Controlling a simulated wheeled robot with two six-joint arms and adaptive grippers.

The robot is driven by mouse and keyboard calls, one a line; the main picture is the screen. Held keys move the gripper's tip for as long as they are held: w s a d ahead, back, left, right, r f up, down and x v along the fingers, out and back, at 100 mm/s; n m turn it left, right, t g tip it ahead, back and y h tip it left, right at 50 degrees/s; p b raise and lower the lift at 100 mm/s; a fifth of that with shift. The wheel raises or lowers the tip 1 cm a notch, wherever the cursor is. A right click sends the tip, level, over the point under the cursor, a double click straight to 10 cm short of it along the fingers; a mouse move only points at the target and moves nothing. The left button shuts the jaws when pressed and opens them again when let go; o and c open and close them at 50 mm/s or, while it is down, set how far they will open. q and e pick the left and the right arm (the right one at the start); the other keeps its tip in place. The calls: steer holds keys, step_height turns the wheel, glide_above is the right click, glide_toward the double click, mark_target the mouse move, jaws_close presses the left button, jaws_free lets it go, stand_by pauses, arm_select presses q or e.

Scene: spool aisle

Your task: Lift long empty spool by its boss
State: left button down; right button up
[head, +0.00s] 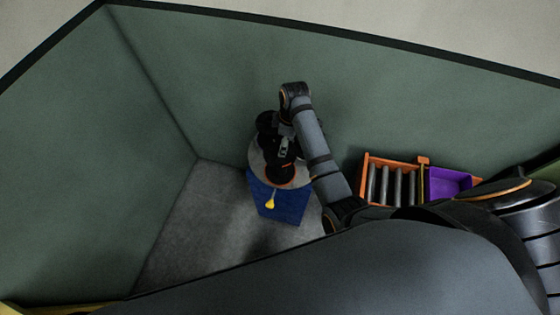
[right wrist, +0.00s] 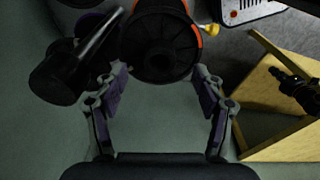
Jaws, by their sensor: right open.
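A grey round top (head: 258,160) on a blue stand (head: 290,205) carries black spools. One black spool with an orange rim (head: 281,174) is at the near side; another dark spool (head: 266,122) is at the far side. In the right wrist view the orange-rimmed spool (right wrist: 162,45) has its round end facing the camera, beyond and between the fingertips. A second black spool (right wrist: 58,78) is left of the left finger. My right gripper (right wrist: 160,74) is open, with nothing visibly clamped; it also shows small among the spools (head: 285,148). I cannot tell which spool is the long one. My left gripper is not identifiable.
A yellow tag-like piece (head: 270,203) hangs at the stand's front. An orange rack with grey rollers (head: 392,163) and a purple bin (head: 448,182) stand at right. Green walls enclose the area. A wooden frame (right wrist: 262,92) with a dark jointed object is right of the gripper.

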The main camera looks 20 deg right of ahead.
mark_target(280, 161)
steer(key=f, duration=0.3)
steer(key=f+p, duration=0.1)
steer(key=shift+w+a+f, duration=0.15)
steer(key=shift+w+a, duration=0.1)
steer(key=shift+a, duration=0.15)
jaws_close()
